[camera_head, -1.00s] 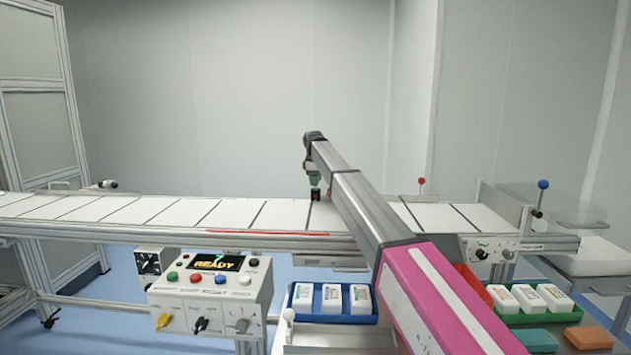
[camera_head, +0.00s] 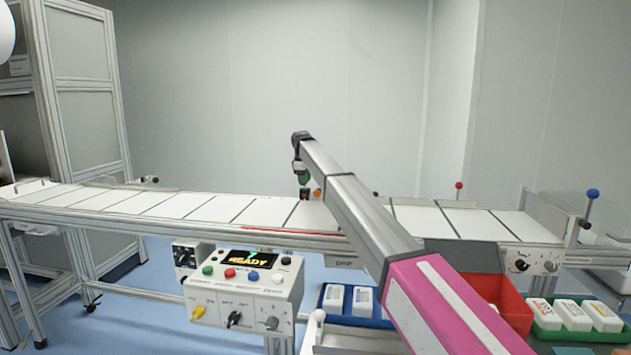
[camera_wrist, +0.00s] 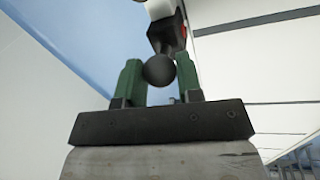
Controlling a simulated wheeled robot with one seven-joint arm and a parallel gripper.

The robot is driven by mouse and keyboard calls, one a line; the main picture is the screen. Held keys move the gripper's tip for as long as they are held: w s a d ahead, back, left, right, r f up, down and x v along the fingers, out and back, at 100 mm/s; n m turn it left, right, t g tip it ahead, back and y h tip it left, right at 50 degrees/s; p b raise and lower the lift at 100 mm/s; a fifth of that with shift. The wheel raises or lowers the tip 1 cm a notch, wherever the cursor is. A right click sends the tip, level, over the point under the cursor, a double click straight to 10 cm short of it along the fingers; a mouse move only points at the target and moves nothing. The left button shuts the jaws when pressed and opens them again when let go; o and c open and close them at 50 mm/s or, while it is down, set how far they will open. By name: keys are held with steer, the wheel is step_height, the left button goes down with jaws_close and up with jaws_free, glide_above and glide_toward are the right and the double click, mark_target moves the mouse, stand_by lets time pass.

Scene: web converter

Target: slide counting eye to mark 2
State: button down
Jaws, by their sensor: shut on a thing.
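In the wrist view the green fingers of my gripper (camera_wrist: 158,78) are shut on the black knob, one on each side. A red strip (camera_head: 290,232) runs along the front rail below. I cannot make out the numbered marks, so I cannot tell which mark the eye stands at.
White panels divided by dark lines cover the conveyor (camera_head: 206,207). A control box (camera_head: 250,300) with a READY display stands in front. A red bin (camera_head: 498,297), a blue tray (camera_head: 345,320) and a green tray (camera_head: 545,331) stand lower right. A blue-knobbed lever (camera_head: 592,196) rises at right.

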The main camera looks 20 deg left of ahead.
steer(key=shift+a, duration=0.35)
steer(key=c, duration=0.8)
jaws_free()
steer(key=shift+s+r, duration=0.1)
steer(key=r, duration=0.3)
steer(key=s+r, duration=0.1)
steer(key=r, duration=0.3)
steer(key=s+r, duration=0.1)
steer(key=r, duration=0.2)
steer(key=shift+d+r, duration=0.1)
steer(key=shift+r, duration=0.15)
steer(key=shift+s, duration=0.1)
